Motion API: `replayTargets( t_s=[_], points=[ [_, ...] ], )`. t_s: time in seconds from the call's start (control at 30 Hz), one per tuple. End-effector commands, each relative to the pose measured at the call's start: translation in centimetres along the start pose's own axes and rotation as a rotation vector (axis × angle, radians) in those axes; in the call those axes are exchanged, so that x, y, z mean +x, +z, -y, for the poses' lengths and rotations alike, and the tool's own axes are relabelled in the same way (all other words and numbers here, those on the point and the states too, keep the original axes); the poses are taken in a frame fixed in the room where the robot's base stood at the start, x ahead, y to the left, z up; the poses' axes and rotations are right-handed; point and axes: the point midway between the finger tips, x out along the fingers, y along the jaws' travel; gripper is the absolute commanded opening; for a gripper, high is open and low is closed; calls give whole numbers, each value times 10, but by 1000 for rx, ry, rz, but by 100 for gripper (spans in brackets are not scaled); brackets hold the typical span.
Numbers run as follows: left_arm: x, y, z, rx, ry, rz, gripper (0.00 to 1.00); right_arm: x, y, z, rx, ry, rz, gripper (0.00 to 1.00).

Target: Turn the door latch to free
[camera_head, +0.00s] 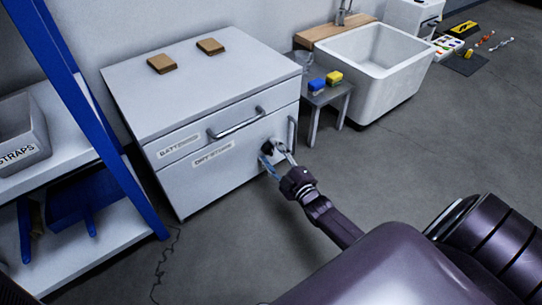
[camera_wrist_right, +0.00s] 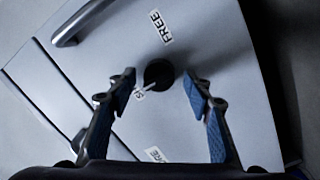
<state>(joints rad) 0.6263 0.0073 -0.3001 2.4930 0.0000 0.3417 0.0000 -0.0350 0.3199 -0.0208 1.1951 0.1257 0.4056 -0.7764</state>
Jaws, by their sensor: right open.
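The door latch is a dark round knob (camera_head: 267,147) on the lower front of the white cabinet (camera_head: 215,177). In the right wrist view the knob (camera_wrist_right: 159,73) has a pale pointer mark aimed down-left at a partly hidden label. A "FREE" label (camera_wrist_right: 160,26) is above the knob. Another label (camera_wrist_right: 155,154), ending in "RE", is below and partly covered. My right gripper (camera_wrist_right: 158,88) is open, its blue-padded fingers on either side of the knob with gaps visible. In the head view the right gripper (camera_head: 271,157) is at the cabinet front. My left gripper is out of view.
A drawer handle (camera_head: 236,123) and an upright door handle (camera_head: 291,133) are close to the latch. A small grey table (camera_head: 325,97) and white sink (camera_head: 375,75) stand right of the cabinet. A blue-framed shelf (camera_head: 90,120) stands left.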

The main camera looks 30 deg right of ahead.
Motion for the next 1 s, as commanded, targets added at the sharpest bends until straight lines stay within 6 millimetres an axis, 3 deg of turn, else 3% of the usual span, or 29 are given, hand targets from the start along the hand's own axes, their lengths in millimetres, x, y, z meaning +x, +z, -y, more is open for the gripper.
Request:
replayTargets(
  t_s=[0.27,0.63,1.0],
  points=[
    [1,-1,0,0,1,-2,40,1,0,0,0,0,0,44],
    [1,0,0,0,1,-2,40,1,0,0,0,0,0,5],
    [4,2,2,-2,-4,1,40,1,-1,-2,68,-5,4,5]
  ],
)
